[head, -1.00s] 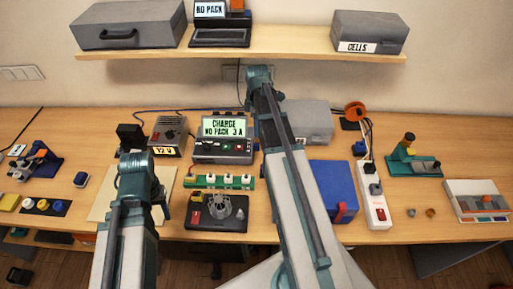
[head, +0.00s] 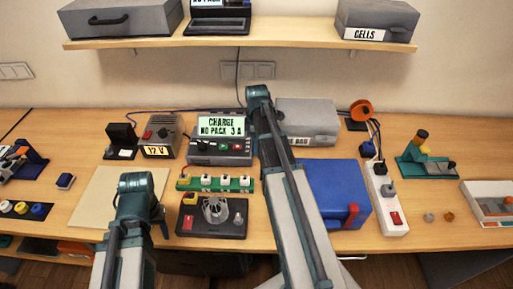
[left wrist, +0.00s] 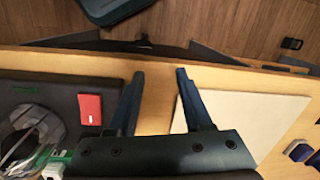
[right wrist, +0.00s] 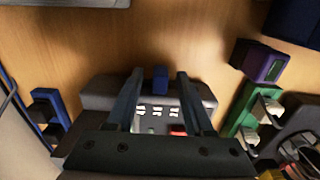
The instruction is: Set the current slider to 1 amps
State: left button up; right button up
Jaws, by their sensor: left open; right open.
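The charger (head: 222,138) stands at the middle of the table. Its lit screen (head: 221,126) reads "CHARGE NO PACK 3 A". Its panel, with white-marked controls and a red button, shows in the right wrist view (right wrist: 155,112). A small blue block (right wrist: 160,80) is at the charger's edge there; I cannot tell whether it is the slider. My right gripper (right wrist: 160,72) is open, with one finger on each side of this block and apart from it. My left gripper (left wrist: 160,72) is open and empty by the table's front edge. The arms hide both grippers' fingertips in the head view.
A green socket strip (head: 215,184) and a black tray with a fan-like part (head: 213,214) lie in front of the charger. A 12 V supply (head: 162,135) is at its left, a blue case (head: 335,192) at its right. A pale mat (head: 95,195) is bare.

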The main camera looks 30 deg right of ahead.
grip_shut()
dwell(1.4)
